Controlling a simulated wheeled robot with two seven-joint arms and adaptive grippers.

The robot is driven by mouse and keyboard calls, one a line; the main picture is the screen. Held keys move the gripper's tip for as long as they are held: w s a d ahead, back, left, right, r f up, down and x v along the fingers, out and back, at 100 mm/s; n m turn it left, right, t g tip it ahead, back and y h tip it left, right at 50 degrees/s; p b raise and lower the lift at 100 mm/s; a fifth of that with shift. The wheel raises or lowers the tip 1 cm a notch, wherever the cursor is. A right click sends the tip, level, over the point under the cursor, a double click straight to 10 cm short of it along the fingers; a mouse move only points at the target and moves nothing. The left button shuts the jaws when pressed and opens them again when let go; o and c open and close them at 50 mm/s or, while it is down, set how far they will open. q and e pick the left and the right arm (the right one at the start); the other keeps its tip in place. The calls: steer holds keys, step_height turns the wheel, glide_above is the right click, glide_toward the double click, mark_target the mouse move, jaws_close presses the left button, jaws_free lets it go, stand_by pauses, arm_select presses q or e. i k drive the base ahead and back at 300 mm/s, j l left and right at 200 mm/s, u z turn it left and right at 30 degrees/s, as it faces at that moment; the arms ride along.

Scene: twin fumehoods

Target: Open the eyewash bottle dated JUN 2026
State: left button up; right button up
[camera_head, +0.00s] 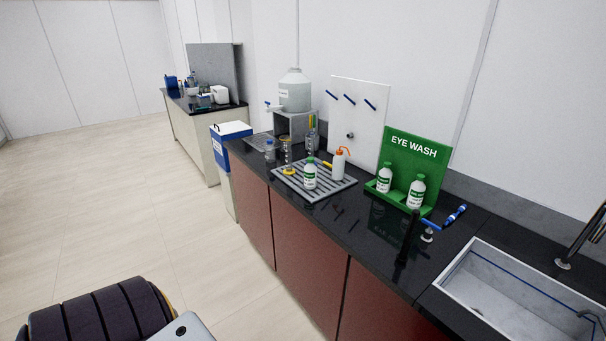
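Three white eyewash bottles with green caps and green labels show in the head view. One bottle (310,177) stands upright on a grey slatted drying tray (337,188). A second bottle (384,181) and a third bottle (416,194) stand upright side by side in the green EYE WASH stand (415,150). The caps appear to be on all three. The dates on the labels are too small to read. Neither gripper is in view.
An orange-topped wash bottle (340,163) and glassware stand on or near the tray. A sink (515,297) is at right. Floor (140,200) is clear at left.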

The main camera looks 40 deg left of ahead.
mark_target(309, 169)
steer(key=i+l+u, duration=0.1)
steer(key=u, duration=0.3)
steer(key=i+l+u, duration=0.15)
steer(key=u, duration=0.25)
steer(key=i+l+u, duration=0.1)
steer(key=u, duration=0.3)
steer(key=l+u, duration=0.4)
steer(key=i+j+z, duration=0.3)
steer(key=j, duration=0.15)
steer(key=i+j+z, duration=0.3)
steer(key=j, duration=0.2)
steer(key=i+j+z, duration=0.15)
steer(key=j+z, duration=0.2)
steer(key=j, duration=0.15)
steer(key=i+j+z, duration=0.1)
steer(key=j+z, duration=0.2)
steer(key=j, duration=0.3)
steer(key=i+j+z, duration=0.1)
steer(key=j+z, duration=0.2)
steer(key=j, duration=0.3)
steer(key=j+z, duration=0.3)
steer(key=j, duration=0.3)
